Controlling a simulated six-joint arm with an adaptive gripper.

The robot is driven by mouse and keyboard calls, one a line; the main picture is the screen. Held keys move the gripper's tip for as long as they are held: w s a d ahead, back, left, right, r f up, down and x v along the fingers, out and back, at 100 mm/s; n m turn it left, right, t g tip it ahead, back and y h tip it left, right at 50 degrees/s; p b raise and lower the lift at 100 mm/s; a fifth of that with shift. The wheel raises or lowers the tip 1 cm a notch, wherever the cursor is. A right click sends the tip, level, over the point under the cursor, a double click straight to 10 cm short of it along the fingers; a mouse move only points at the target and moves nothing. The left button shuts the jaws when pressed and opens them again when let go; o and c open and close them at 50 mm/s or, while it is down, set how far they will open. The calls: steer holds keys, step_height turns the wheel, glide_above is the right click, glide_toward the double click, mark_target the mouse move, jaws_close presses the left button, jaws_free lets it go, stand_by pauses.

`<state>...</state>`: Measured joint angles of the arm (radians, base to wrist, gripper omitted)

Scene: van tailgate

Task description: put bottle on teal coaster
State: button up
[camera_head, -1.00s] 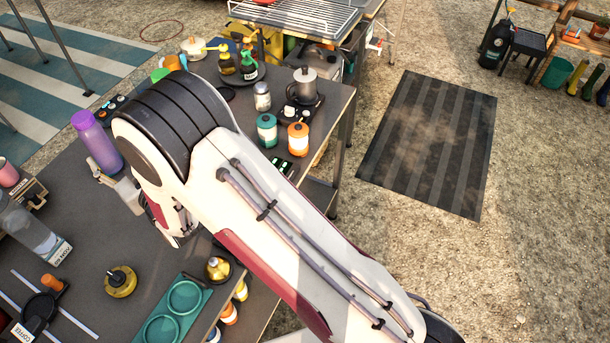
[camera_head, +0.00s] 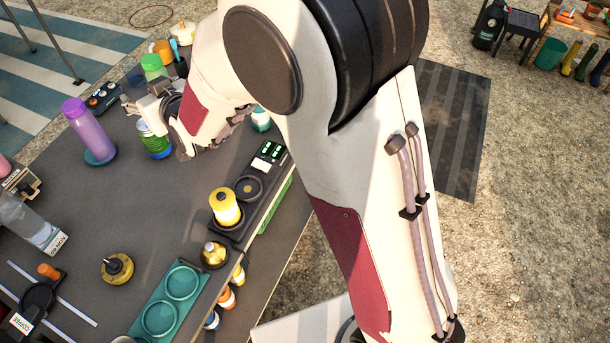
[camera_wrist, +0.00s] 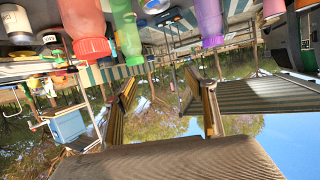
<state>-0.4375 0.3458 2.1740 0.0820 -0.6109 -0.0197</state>
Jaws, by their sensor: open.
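The purple bottle (camera_head: 92,134) stands upright on the left part of the dark table in the head view. Its base rests on a round teal coaster (camera_head: 108,159), whose rim shows around it. The purple bottle also shows in the wrist view (camera_wrist: 209,22), which looks upside down. My arm hides part of the table's far end.
A teal tray with two round recesses (camera_head: 150,299) lies at the front edge. A yellow container (camera_head: 225,207) stands on a black base. A clear bottle (camera_head: 35,222) is at the left. In the wrist view, red (camera_wrist: 82,22) and green (camera_wrist: 124,30) bottles are nearby. The table's middle is mostly clear.

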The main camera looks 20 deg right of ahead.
steer(key=s+d+r+m+g+h, duration=0.1)
steer(key=s+d+r+g+h, duration=0.15)
steer(key=s+d, duration=0.5)
steer(key=s+d+r+m+g+h, duration=0.1)
steer(key=s+d+r, duration=0.2)
steer(key=s+d, duration=0.45)
steer(key=s+d+m+g+h, duration=0.1)
steer(key=s+d, duration=0.4)
steer(key=s, duration=0.6)
steer(key=s+d+f+m+g+h, duration=0.1)
steer(key=s+d+g, duration=0.2)
steer(key=s+d, duration=0.3)
steer(key=s, duration=0.4)
steer(key=shift+s+d+f, duration=0.15)
steer(key=shift+s+f, duration=0.15)
steer(key=shift+s, duration=0.1)
